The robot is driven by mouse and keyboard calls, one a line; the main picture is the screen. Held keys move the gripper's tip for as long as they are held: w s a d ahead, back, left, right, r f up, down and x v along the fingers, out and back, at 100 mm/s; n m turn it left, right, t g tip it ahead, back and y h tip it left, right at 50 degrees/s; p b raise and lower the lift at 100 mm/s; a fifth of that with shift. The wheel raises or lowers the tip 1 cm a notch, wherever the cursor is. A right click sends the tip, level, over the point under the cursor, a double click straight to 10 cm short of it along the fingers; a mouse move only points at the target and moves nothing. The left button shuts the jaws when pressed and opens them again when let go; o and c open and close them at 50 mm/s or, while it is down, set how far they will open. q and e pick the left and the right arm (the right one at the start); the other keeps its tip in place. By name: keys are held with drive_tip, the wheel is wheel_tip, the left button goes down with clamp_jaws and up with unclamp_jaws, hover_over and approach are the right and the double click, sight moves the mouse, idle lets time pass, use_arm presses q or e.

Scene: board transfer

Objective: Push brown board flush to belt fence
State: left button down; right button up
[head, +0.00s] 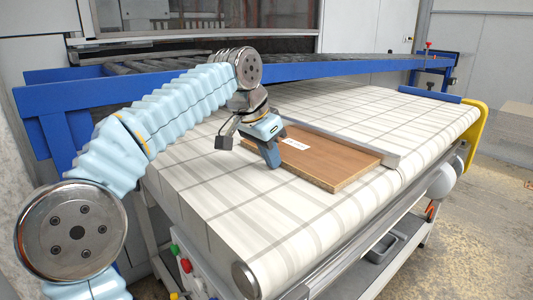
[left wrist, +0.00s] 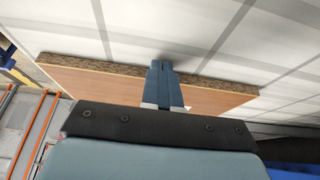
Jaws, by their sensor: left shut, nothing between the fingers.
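The brown board (head: 330,162) lies flat on the pale belt, with a white label near its left end. A low grey metal fence (head: 352,144) runs along the board's far side. The board looks very close to it, but I cannot tell whether they touch along the whole length. My left gripper (head: 271,160) is shut and empty, pointing down at the board's left end. In the left wrist view, the shut fingertips (left wrist: 163,68) overlap the edge of the board (left wrist: 100,85); contact is unclear. My right gripper is not in view.
The checked belt (head: 225,195) has free room in front of the board and beyond the fence. A blue-framed roller conveyor (head: 330,68) runs behind it. A yellow end guard (head: 470,130) stands at the right, and coloured buttons (head: 180,258) sit below the near left edge.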

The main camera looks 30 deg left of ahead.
use_arm(q)
drive_tip(key=shift+s, duration=0.1)
idle(0.4)
drive_tip(key=shift+s+a+f, duration=0.1)
drive_tip(key=shift+s+a, duration=0.05)
drive_tip(key=shift+s+a+b, duration=0.3)
drive_tip(key=shift+s+b, duration=0.25)
drive_tip(key=shift+s, duration=0.25)
wheel_tip(320, 180, up, 3)
drive_tip(key=shift+f+p, duration=0.15)
drive_tip(key=shift+p, duration=1)
drive_tip(key=shift+r, duration=2.2)
